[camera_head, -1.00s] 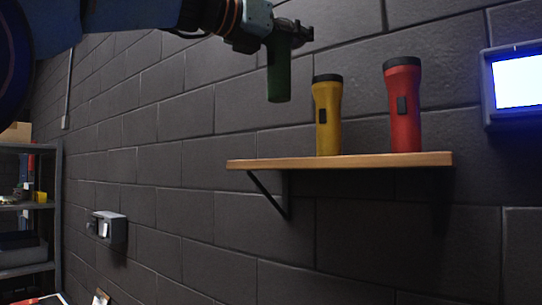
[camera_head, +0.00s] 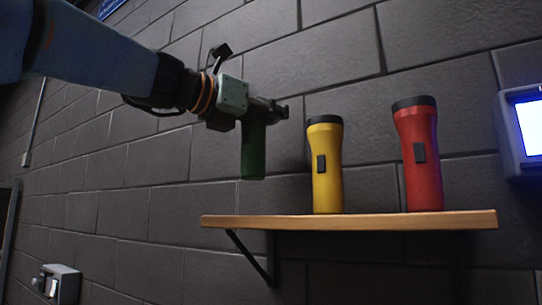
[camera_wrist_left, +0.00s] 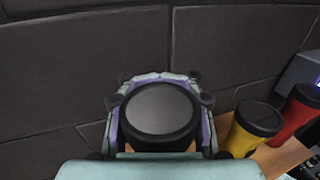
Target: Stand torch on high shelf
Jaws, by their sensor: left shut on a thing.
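My left gripper (camera_head: 266,108) is shut on a green torch (camera_head: 253,152), which hangs upright with its base a little above the left part of the wooden shelf (camera_head: 350,221). In the left wrist view the round dark top of the held torch (camera_wrist_left: 157,113) sits between the fingers. A yellow torch (camera_head: 327,178) and a red torch (camera_head: 421,170) stand upright on the shelf, to the right of the held one. They also show at the right of the left wrist view. My right gripper is not in view.
The dark block wall (camera_head: 330,60) is behind the shelf. A lit screen (camera_head: 528,125) is mounted on it at the right. A grey wall box (camera_head: 60,283) is at the lower left. The shelf's left end is bare.

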